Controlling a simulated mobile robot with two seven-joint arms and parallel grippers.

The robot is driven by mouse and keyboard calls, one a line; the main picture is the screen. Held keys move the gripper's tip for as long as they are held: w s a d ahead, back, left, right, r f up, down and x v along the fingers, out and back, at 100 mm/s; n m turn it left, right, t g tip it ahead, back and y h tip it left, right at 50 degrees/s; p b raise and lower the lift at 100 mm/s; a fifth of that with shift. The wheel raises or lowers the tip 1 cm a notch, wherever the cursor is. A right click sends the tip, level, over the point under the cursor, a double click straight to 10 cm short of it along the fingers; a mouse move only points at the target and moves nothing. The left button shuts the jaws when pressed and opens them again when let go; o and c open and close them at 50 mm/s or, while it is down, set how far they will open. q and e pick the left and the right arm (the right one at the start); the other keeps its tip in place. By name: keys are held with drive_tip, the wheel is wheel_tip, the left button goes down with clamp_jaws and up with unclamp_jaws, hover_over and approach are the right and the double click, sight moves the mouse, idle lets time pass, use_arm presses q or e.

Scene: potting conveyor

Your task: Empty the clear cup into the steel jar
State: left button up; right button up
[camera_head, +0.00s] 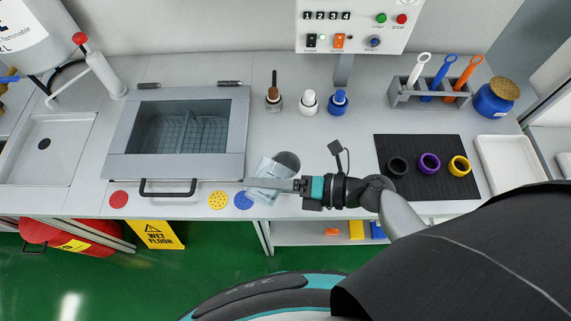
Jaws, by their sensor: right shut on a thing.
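My right gripper (270,184) reaches in from the right near the front edge of the bench. It is shut on the clear cup (267,169), a pale see-through vessel that looks tilted. A dark grey round shape (289,160), which looks like the steel jar, is just beyond the fingers and touches or overlaps the cup in the picture. Most of it is hidden by the cup and gripper. I cannot tell what is in the cup or whether anything is flowing. My left gripper is not in view.
A lidded basin (240,130) with a front handle is left of the cup. Several bottles (309,103) stand behind. A black mat (425,190) with coloured rings, a tool rack (400,98) and a white tray (510,165) are at right. Flat coloured discs (218,200) lie along the front edge.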

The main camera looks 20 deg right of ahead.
drive_tip(key=shift+f+m+b, duration=0.1)
drive_tip(key=shift+m+b, duration=0.3)
drive_tip(key=shift+b, duration=0.2)
drive_tip(key=shift+w+d+r+y, duration=0.15)
drive_tip(key=shift+r+y, duration=0.15)
drive_tip(key=shift+w+d+r+m+y, duration=0.15)
drive_tip(key=shift+r+m, duration=0.15)
drive_tip(key=shift+r, duration=0.15)
drive_tip(key=shift+w+d+r+m+y, duration=0.1)
drive_tip(key=shift+r+m+y, duration=0.05)
drive_tip(key=shift+r+m, duration=0.2)
idle(0.3)
drive_tip(key=shift+s+a, duration=0.1)
drive_tip(key=shift+a, duration=0.05)
drive_tip(key=shift+f+m+y, duration=0.3)
drive_tip(key=shift+m, duration=0.35)
idle(0.4)
drive_tip(key=shift+r+m+p, duration=0.15)
drive_tip(key=shift+m+p, duration=0.15)
drive_tip(key=shift+p, duration=0.25)
